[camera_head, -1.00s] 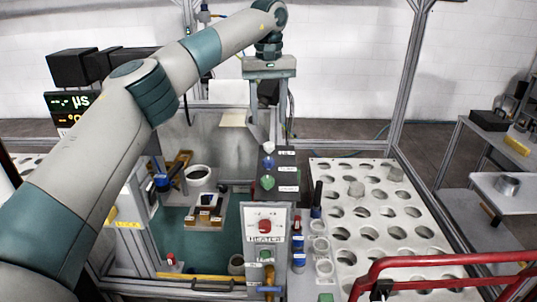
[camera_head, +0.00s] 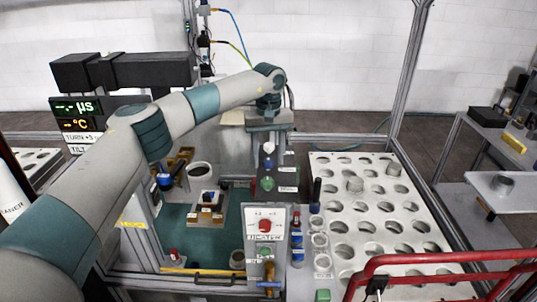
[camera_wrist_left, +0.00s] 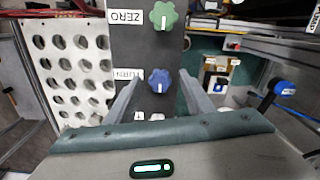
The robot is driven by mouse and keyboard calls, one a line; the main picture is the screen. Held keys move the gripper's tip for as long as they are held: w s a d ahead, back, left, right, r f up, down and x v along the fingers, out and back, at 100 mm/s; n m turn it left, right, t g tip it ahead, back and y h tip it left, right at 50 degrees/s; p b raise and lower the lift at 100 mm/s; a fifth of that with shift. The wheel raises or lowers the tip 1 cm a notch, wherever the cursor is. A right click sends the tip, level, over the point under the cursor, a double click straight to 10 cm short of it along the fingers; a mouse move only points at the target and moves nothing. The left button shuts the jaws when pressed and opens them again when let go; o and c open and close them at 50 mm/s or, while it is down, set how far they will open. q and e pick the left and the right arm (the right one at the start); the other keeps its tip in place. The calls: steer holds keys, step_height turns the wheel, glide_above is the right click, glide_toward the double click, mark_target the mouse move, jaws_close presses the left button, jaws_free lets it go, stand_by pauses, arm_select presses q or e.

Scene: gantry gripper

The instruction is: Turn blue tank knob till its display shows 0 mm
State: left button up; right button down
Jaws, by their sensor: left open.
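A blue knob (camera_wrist_left: 158,80) with a white pointer mark sits on a dark grey panel in the left wrist view, beside a label that seems to read TURN. In the head view the blue knob (camera_head: 268,162) is between a white knob and a green knob. My left gripper (camera_wrist_left: 159,76) is open, its two fingers apart on either side of the blue knob in the picture; contact cannot be told. In the head view my left gripper (camera_head: 268,120) is above the panel. The display (camera_head: 80,115) shows dashes for µs and °C, and a partly hidden TURN +3 line. My right gripper is out of view.
A green knob (camera_wrist_left: 163,15) labelled ZERO is close to the blue one. Another blue-topped part (camera_head: 165,179) stands by the tank at left. A white rack with holes (camera_head: 350,222) is right of the panel, and a red rail (camera_head: 440,257) crosses the front right.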

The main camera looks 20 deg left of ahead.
arm_select(q)
steer(key=c, duration=1)
steer(key=shift+c, duration=0.2)
steer(key=shift+n+b, duration=0.3)
